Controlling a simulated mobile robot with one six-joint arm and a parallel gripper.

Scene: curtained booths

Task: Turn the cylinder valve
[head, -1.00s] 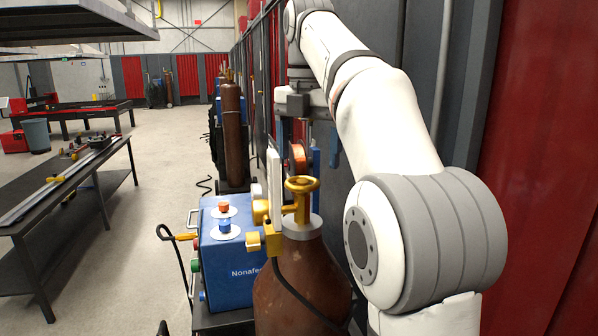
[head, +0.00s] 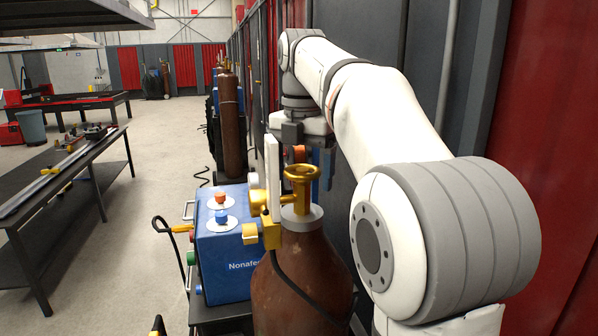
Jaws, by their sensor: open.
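The yellow valve handwheel (head: 302,173) sits on top of the brown gas cylinder (head: 300,275) in the lower middle of the head view. A yellow regulator (head: 262,235) is fixed to its left side. My gripper (head: 308,158) hangs from my arm just behind and above the handwheel. Its blue right finger shows beside the wheel; the other finger is mostly hidden by the wheel and the pale upright plate. The gripper is open and nothing shows held in it. I cannot tell whether it touches the wheel.
A blue machine (head: 226,262) with red and blue knobs stands left of the cylinder. A dark hose runs down the cylinder's front. A dark wall with red curtains (head: 555,130) lies close on the right. A black workbench (head: 75,180) stands left, with clear floor between.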

